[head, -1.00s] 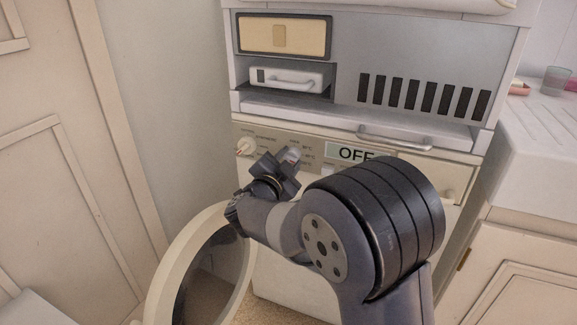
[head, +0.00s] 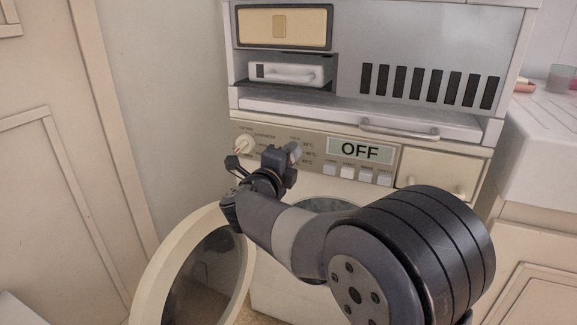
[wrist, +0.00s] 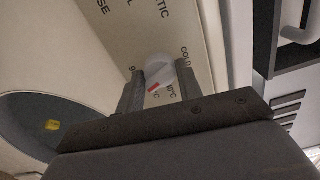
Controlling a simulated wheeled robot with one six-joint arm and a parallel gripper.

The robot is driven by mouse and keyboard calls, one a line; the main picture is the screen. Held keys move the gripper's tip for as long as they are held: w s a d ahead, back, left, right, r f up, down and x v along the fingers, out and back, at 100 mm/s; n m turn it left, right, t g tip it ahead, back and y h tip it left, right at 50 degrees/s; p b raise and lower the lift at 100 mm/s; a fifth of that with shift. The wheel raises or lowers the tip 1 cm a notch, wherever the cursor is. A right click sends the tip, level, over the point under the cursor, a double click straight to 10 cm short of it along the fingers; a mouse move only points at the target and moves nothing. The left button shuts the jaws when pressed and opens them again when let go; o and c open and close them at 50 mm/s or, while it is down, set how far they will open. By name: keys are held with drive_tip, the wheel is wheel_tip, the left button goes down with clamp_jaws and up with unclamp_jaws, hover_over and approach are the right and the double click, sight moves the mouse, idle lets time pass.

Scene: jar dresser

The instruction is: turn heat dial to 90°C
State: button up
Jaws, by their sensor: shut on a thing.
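The heat dial is a small white knob with a red mark. In the wrist view the heat dial (wrist: 158,68) sits between my two fingers, with the printed labels "COLD" and parts of "°C" figures around it. Its red mark lies at its lower edge in that view, near a partly hidden "°C" label. My gripper (wrist: 155,88) is shut on the dial, one finger on each side. In the head view my gripper (head: 291,156) is at the panel and hides much of the dial. The display (head: 359,150) reads "OFF".
Another white dial (head: 244,145) is at the panel's left. Several buttons (head: 346,172) sit below the display. The round washer door (head: 152,270) stands open below my wrist. A drawer (head: 438,177) is at the panel's right. A ledge with a handle (head: 400,131) overhangs the panel.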

drive_tip(key=shift+f+m+b, duration=0.1)
drive_tip(key=shift+m+b, duration=0.55)
drive_tip(key=shift+m, duration=1.35)
drive_tip(key=o, duration=1)
drive_tip(key=shift+c, duration=0.2)
drive_tip(key=p+v, duration=0.3)
drive_tip(key=v, duration=0.7)
drive_tip(key=shift+s, duration=0.4)
drive_tip(key=shift+a, duration=0.15)
